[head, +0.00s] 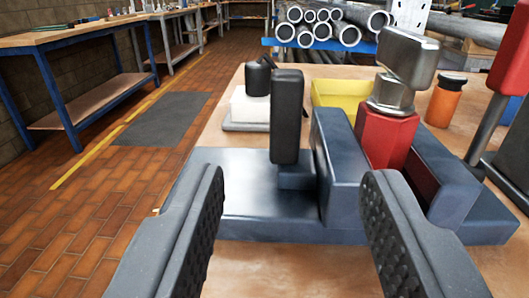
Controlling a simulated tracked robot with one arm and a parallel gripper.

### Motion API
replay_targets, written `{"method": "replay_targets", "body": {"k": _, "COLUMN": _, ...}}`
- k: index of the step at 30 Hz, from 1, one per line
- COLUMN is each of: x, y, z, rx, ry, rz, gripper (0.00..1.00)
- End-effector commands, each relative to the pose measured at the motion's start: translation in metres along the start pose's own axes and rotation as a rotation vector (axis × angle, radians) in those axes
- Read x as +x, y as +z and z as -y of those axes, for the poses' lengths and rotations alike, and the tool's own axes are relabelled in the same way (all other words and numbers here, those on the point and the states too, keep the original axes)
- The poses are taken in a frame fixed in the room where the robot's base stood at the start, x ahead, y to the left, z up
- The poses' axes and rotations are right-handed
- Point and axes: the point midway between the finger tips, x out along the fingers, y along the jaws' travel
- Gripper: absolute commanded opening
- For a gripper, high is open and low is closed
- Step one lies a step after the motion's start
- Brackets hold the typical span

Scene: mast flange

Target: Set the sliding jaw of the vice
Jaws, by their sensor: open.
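The blue-grey vice (250,205) sits on the bench in front of me. Its sliding jaw (337,165) is the block with a black upright handle (287,115) on its left side. The other jaw (440,178) stands to the right. Between them stands a red block with a metal fitting (388,135) on top; whether both jaws touch it cannot be told. My gripper (291,185) is open and empty. Its fingers are wide apart, on either side of the handle in the picture, nearer to me. My right finger hides part of the vice's front.
A yellow tray (340,95), an orange jar (445,102) and a white block with a black-topped item (252,105) stand behind the vice. A red-and-grey tool (508,65) rises at the right edge. Metal pipes (320,28) lie behind. Open tiled floor is left.

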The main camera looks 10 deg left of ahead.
Motion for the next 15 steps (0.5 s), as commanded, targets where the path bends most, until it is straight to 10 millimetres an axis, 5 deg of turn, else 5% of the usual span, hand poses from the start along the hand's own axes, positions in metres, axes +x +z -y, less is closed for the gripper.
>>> {"method": "replay_targets", "body": {"k": 15, "x": 0.053, "y": 0.002, "z": 0.0, "rx": 0.001, "ry": -0.001, "rz": -0.001, "gripper": 0.44}}
